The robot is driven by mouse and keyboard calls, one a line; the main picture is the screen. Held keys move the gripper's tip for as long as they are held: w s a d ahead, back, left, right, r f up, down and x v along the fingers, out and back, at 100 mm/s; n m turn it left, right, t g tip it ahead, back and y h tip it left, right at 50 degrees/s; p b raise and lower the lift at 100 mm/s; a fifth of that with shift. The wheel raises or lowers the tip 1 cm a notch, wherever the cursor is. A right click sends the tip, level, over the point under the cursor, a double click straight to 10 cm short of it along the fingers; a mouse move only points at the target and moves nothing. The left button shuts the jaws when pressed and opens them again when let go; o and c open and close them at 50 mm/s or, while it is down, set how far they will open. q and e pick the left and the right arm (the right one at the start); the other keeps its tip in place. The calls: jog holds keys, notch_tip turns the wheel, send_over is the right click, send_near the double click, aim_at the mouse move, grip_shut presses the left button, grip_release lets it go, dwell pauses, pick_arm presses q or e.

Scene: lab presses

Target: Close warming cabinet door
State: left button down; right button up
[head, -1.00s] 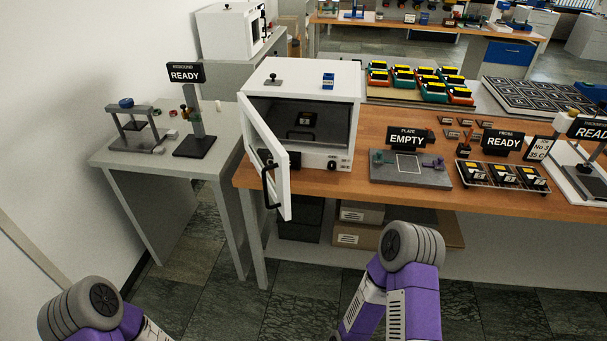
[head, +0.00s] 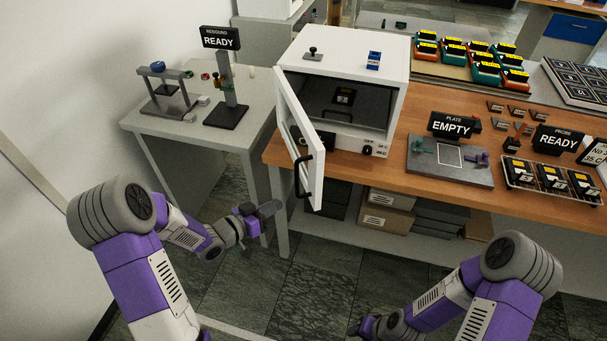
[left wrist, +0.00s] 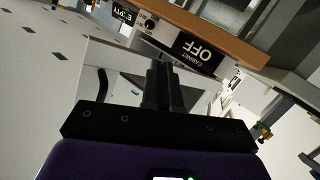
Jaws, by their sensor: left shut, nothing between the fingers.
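The white warming cabinet (head: 345,45) stands on the wooden bench. Its door (head: 300,135) is swung open, hinged on the left and jutting out past the bench edge. A black handle (head: 303,178) is on the door; a dark curved handle (left wrist: 103,85) also shows in the left wrist view. My left gripper (head: 272,210) is shut and empty, left of and below the door's free edge, apart from it. Its closed fingers (left wrist: 160,82) show in the wrist view. My right gripper (head: 360,326) is low at the bottom edge, its fingers unclear.
A grey side table (head: 185,125) with a rebound stand (head: 228,95) is left of the cabinet. A dark block (head: 344,97) sits inside the cabinet. Right of it on the bench are a plate fixture (head: 425,165) and a probe tray (head: 510,180).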

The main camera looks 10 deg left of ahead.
pick_arm(q)
jog(key=s+a+r+m+h+p, duration=0.1)
jog(key=s+a+r+m+h, duration=0.2)
jog(key=r, duration=0.7)
jog(key=m+g+h, duration=0.3)
jog(key=m+h, duration=0.1)
jog(key=m, duration=0.1)
send_near(315, 179)
jog(key=x, duration=0.7)
jog(key=shift+r+b, duration=0.1)
jog(key=shift+b, duration=0.3)
